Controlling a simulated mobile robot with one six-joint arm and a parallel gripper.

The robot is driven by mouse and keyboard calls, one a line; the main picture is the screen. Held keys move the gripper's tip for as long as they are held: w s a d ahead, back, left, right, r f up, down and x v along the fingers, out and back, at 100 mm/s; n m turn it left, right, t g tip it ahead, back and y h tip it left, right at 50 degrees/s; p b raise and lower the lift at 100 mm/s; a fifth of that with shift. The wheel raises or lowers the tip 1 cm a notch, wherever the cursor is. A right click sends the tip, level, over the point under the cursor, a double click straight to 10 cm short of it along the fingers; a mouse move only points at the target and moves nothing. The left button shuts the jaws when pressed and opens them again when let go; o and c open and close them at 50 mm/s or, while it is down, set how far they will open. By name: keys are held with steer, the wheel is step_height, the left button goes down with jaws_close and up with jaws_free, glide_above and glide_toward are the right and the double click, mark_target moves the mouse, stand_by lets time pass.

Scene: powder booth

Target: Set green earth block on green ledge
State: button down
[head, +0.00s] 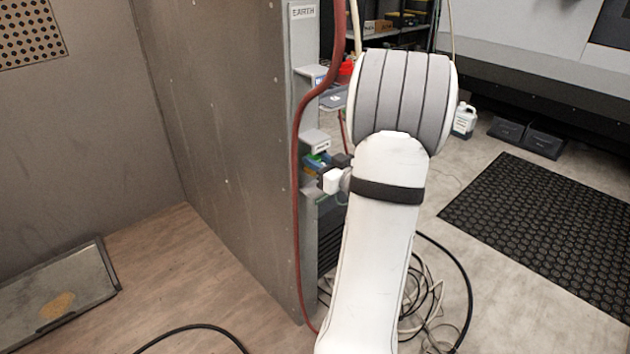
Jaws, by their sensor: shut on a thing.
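A small green piece, which looks like the green earth block (319,157), shows at the post beside my gripper (335,163). A blue part lies just below the green one. My gripper's dark fingers are shut on the block, though the arm hides much of the grip. A dark green patch, maybe the green ledge (325,201), shows low on the post below my gripper. My arm partly covers it, and I cannot tell whether the block touches any ledge.
A grey post (303,240) with an EARTH label (303,12) carries several small ledges. A red hose (296,150) hangs down its front. Cables (430,300) lie on the floor at right. A tray (60,290) lies at left.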

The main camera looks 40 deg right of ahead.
step_height(320, 180, down, 5)
steer(key=shift+r+b, duration=0.1)
steer(key=shift+b, duration=0.7)
steer(key=shift+w, duration=0.15)
steer(key=shift+f, duration=0.2)
steer(key=shift+f, duration=0.15)
steer(key=c, duration=1.2)
jaws_free()
steer(key=shift+o, duration=0.2)
